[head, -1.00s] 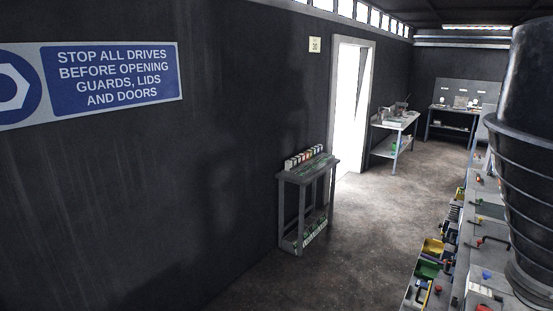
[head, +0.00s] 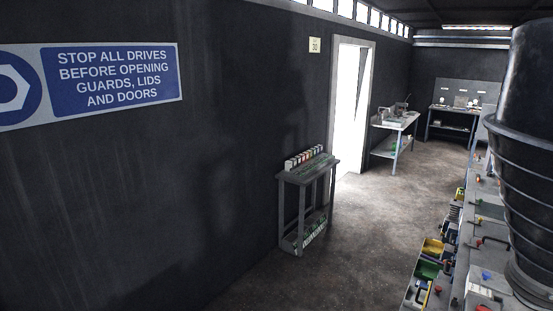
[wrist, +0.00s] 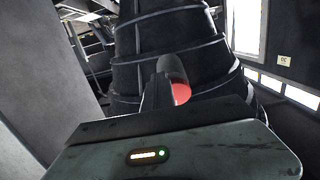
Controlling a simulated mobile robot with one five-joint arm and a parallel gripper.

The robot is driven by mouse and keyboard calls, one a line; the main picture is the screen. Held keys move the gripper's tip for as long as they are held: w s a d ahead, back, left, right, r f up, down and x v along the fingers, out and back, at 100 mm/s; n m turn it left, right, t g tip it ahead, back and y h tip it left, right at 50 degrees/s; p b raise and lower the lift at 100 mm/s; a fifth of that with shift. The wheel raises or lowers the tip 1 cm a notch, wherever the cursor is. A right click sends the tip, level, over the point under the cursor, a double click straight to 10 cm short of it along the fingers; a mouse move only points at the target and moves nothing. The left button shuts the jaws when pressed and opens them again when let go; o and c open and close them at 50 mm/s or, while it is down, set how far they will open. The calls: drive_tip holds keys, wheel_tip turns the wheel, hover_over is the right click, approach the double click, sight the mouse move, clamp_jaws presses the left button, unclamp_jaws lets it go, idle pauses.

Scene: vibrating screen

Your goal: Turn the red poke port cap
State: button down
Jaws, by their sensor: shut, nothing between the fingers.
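A round red part (wrist: 181,93), which looks like the red poke port cap, shows near the middle of the wrist view, partly hidden by my dark fingers. My gripper (wrist: 170,70) is shut, with nothing visible held in it. Its fingers overlap the red part in the picture, and I cannot tell whether they touch it. My gripper is not in the head view. Several small red parts show on the machine side at the right of the head view, and I cannot tell whether one is the cap.
A large black ribbed drum (head: 525,190) stands at the right; it also shows behind the red part in the wrist view (wrist: 150,45). Coloured bins (head: 430,250) line the machine's side. A small rack (head: 308,175) stands by the wall. The floor (head: 375,225) between is clear.

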drive_tip(key=shift+f, duration=0.1)
drive_tip(key=r+p+v, duration=0.1)
drive_tip(key=v, duration=0.5)
idle(0.6)
drive_tip(key=shift+d, duration=0.1)
drive_tip(key=w+f+b, duration=0.1)
drive_tip(key=w, duration=0.6)
drive_tip(key=shift+d+f, duration=0.2)
drive_tip(key=shift+f, duration=0.05)
drive_tip(key=shift+r, duration=0.1)
idle(0.5)
